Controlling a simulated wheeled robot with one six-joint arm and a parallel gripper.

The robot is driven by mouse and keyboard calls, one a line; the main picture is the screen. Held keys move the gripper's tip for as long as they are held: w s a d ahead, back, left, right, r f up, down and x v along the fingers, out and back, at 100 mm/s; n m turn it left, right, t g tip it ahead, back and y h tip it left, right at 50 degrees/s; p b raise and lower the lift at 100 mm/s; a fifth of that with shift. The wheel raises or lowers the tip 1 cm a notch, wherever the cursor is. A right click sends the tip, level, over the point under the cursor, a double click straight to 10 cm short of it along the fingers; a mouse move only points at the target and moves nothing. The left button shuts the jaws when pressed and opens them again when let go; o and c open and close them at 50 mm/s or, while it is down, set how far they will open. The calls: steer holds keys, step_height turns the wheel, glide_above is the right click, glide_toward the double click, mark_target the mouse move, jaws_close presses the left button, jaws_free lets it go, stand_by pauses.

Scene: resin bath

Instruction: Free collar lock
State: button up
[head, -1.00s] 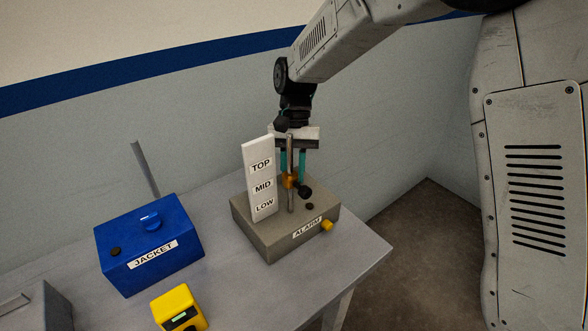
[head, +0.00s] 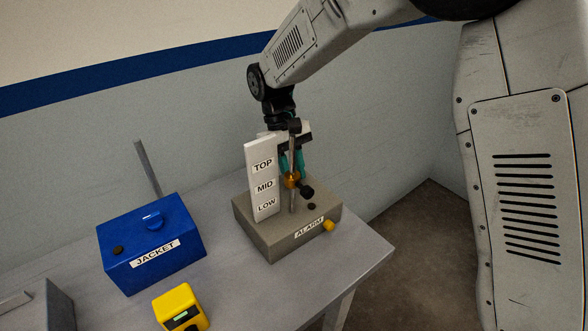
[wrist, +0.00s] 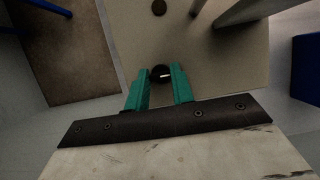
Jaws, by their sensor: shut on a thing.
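A thin upright rod (head: 292,202) stands on the grey ALARM box (head: 262,232). An orange collar (head: 291,180) sits around the rod, roughly level with the MID label on the white scale plate (head: 262,182). A black lock knob (head: 307,191) sticks out beside the collar. My gripper (head: 294,172) reaches down behind the rod, tilted, with its teal fingers partly hidden. In the wrist view my gripper (wrist: 161,84) is shut on the black knob (wrist: 161,72), which shows a short white mark between the fingertips.
A yellow button (head: 328,225) and a dark round spot (head: 312,206) are on the ALARM box. The blue JACKET box (head: 130,262) and a yellow device (head: 181,308) stand left on the grey table (head: 345,262). The table's right edge is close.

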steer(key=shift+w+r, duration=0.1)
steer(key=shift+w, duration=0.05)
stand_by(0.3)
steer(key=o, duration=1)
steer(key=v, duration=0.7)
steer(key=shift+a+r, duration=0.1)
steer(key=shift+r, duration=0.25)
steer(key=shift+w, duration=0.1)
steer(key=shift+s+d+f, duration=0.35)
steer(key=shift+s+f, duration=0.15)
steer(key=shift+s, duration=0.1)
steer(key=shift+s+d+f, duration=0.35)
steer(key=shift+s+f, duration=0.1)
steer(key=shift+s, duration=0.2)
steer(key=s+d+r+m+t+y, duration=0.1)
steer(key=s+d+r+m, duration=0.1)
steer(key=s+d, duration=0.6)
steer(key=s+d+r+m+t, duration=0.2)
steer(key=s+d+r, duration=0.1)
steer(key=s+d, duration=0.5)
steer(key=s+d+r+m+t+y, duration=0.1)
steer(key=s+d+r+m+t, duration=0.1)
steer(key=s+d, duration=0.6)
steer(key=shift+s+d+r+m+y, duration=0.1)
steer(key=shift+s+m+y, duration=0.05)
steer(key=shift+s, duration=0.7)
steer(key=shift+s+d+r+m+y, duration=0.1)
steer(key=shift+s+r+m+y, duration=0.05)
steer(key=shift+s, duration=0.75)
